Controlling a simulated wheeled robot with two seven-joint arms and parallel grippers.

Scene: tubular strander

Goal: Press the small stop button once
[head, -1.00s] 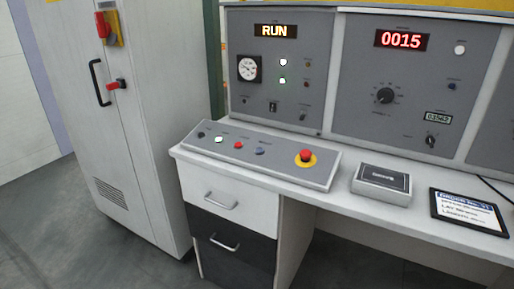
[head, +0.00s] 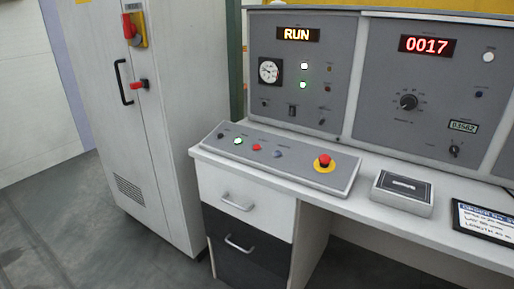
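A sloped grey button box (head: 290,168) lies on the desk's left end. A small red button (head: 256,147) sits on it, between a lit green button (head: 238,141) and a small bluish button (head: 278,154). A small dark knob or button (head: 221,135) is at the box's left end. A large red mushroom button (head: 323,162) on a yellow ring stands farther right on the same box. The button labels are too small to read. The display (head: 298,34) on the upright panel reads RUN. Neither of my grippers is in view.
The counter (head: 427,46) reads 0017. A grey box (head: 402,193) and a dark tablet (head: 484,220) lie on the desk (head: 375,226). Drawers (head: 245,207) are below the button box. A tall cabinet (head: 165,140) stands at left. The floor in front is clear.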

